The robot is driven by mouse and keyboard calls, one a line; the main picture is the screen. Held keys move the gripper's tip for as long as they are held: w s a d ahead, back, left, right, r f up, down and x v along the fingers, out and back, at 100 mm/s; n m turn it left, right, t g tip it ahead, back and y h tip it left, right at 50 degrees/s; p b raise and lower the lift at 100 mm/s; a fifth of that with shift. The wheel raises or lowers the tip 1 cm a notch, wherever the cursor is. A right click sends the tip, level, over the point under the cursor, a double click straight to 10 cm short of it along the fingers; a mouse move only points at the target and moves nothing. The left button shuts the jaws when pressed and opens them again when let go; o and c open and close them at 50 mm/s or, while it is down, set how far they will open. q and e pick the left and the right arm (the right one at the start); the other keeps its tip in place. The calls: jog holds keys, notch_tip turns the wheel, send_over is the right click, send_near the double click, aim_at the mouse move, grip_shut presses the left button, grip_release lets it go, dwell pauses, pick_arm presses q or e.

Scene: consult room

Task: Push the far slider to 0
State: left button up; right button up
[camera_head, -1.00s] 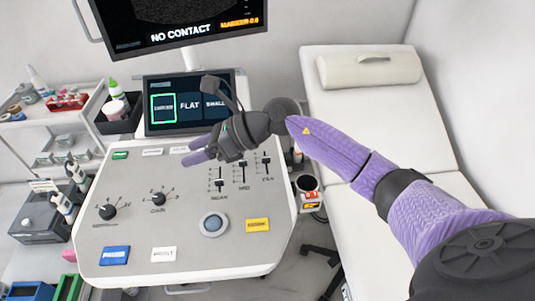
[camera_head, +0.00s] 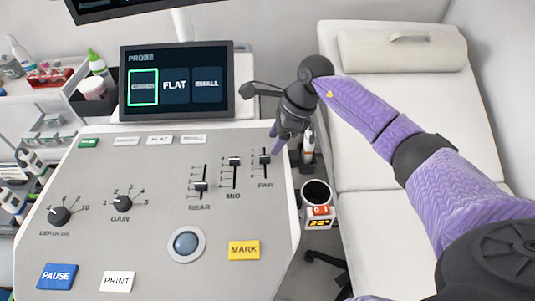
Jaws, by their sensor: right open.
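The far slider (camera_head: 265,160) is the rightmost of three vertical sliders on the grey console panel (camera_head: 130,250). Its dark knob sits in the upper part of its slot. The mid slider (camera_head: 235,163) stands left of it, also high, and the near slider (camera_head: 201,187) is lower down. My right gripper (camera_head: 276,144) is open, pointing down just beyond and slightly right of the far slider's top. My left gripper is not in view.
A screen (camera_head: 175,83) stands behind the panel. Knobs, a trackball (camera_head: 186,244) and a yellow MARK button (camera_head: 244,250) share the panel. A cup holder (camera_head: 318,195) hangs off its right edge. A white couch (camera_head: 400,110) stands to the right.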

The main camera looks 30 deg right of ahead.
aim_at(265, 156)
jog(key=b+x, duration=0.1)
jog(key=x, duration=0.5)
jog(key=shift+r, duration=0.1)
grip_shut()
dwell(1.1)
